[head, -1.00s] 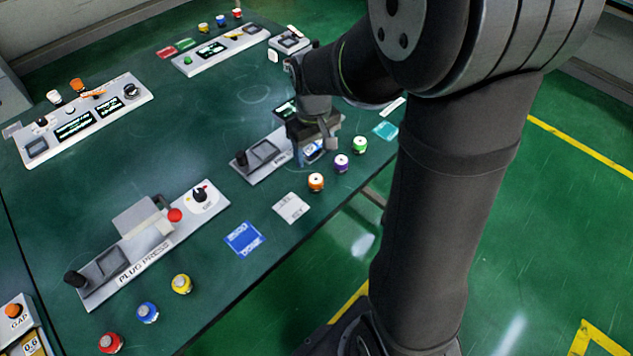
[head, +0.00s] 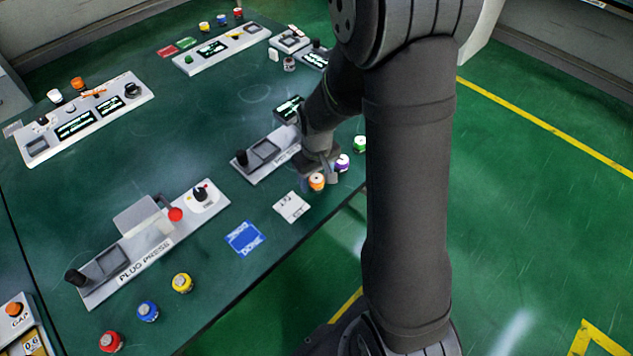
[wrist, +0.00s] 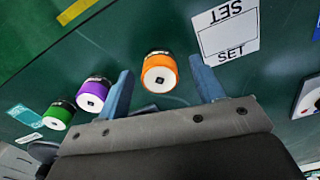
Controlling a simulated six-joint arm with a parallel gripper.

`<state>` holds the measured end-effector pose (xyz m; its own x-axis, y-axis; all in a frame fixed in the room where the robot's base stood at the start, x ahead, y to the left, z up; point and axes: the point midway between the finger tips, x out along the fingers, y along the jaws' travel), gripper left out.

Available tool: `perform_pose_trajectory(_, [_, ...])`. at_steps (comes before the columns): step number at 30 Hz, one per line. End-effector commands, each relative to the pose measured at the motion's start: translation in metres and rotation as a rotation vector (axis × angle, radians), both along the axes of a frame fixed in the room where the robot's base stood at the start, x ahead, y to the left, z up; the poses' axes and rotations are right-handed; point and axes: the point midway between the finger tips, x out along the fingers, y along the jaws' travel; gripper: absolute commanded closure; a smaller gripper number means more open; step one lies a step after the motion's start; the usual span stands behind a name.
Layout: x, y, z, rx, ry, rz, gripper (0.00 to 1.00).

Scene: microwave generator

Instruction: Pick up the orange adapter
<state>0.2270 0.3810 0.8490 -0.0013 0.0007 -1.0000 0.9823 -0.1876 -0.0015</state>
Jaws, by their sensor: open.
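The orange adapter (head: 316,182), a short cylinder with an orange band and pale top, stands on the green table near its front edge. In the wrist view the orange adapter (wrist: 158,66) shows its white face with a dark square hole. My gripper (head: 322,170) is low beside it in the head view, partly covering the nearby purple adapter. In the wrist view my open gripper (wrist: 163,78) has two blue fingers.
A purple adapter (wrist: 93,93) and a green adapter (wrist: 58,115) stand in a row left of the fingers. A white SET card (wrist: 228,35) lies to the right. The press station (head: 265,152) stands behind. The plug press (head: 150,245) is farther left.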

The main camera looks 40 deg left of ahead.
Motion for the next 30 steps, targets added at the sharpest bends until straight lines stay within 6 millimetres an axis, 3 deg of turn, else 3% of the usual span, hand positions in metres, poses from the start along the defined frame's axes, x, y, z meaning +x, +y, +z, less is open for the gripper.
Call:
perform_pose_trajectory(4, [0.000,0.000,0.000,0.000,0.000,0.000,0.42])
perform_pose_trajectory(12, [0.000,0.000,0.001,0.001,0.000,0.000,0.91])
perform_pose_trajectory(23, [0.000,0.001,0.006,0.003,-0.002,0.000,0.91])
perform_pose_trajectory(30, [0.001,0.001,0.034,0.004,-0.004,0.000,0.91])
